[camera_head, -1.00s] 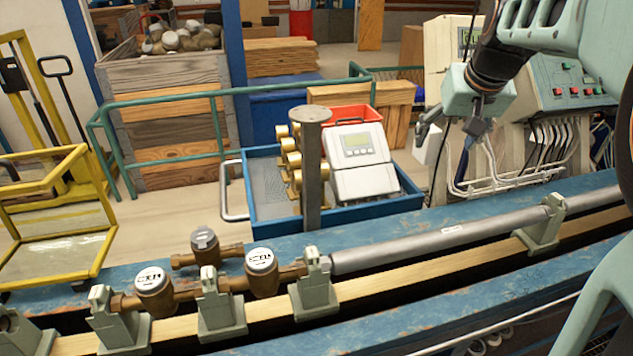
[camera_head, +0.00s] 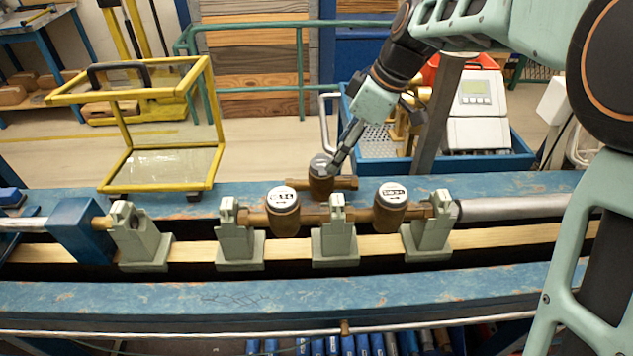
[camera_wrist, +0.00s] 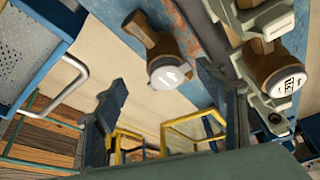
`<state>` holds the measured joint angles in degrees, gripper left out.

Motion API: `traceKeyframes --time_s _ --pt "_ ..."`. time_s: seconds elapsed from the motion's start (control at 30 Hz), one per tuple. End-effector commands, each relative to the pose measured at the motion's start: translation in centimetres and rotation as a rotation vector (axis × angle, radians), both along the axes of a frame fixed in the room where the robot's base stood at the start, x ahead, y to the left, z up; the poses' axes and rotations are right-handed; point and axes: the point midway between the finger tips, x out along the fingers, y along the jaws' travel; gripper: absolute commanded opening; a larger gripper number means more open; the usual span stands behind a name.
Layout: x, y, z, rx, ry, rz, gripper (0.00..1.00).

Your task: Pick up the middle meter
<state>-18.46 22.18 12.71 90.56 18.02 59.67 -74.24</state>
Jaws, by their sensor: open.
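Three brass meters show in the head view. The middle one (camera_head: 322,183) has a grey cap and stands on the blue bench, behind and between the left meter (camera_head: 283,213) and the right meter (camera_head: 391,203). Those two have white dials and sit in line between grey-green clamps. My gripper (camera_head: 338,163) is at the middle meter's cap, just right of it in the head view. In the wrist view, the middle meter (camera_wrist: 160,52), with an arrow on its cap, lies ahead between my open fingers (camera_wrist: 160,85). I cannot tell whether they touch it. Nothing is held.
Clamps (camera_head: 336,240) stand along the wooden rail in front of the middle meter. A blue tray (camera_head: 490,160) with a white device and a post is behind right. A yellow frame cart (camera_head: 125,150) is behind left. The bench between cart and meter is clear.

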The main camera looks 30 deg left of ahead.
Motion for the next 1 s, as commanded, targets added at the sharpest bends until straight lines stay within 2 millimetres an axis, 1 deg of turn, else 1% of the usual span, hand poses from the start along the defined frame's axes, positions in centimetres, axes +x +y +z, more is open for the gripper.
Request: traceKeyframes --time_s 0.07,0.3,0.57,0.7,0.8,0.9,1.0 --pt "-0.3 0.5 -0.7 0.004 0.004 0.019 0.65" --pt "-0.7 2.0 -4.2 0.003 0.006 0.023 0.65" --pt "-0.8 2.7 -6.2 0.003 0.004 0.021 0.65" --pt "-1.2 3.3 -8.3 0.001 0.006 0.021 0.65" --pt "-1.1 3.8 -9.5 0.003 0.004 0.020 0.65" --pt "-1.1 4.0 -10.1 0.003 0.002 0.019 0.65" --pt "-1.1 4.1 -10.2 0.004 0.001 0.020 0.65"
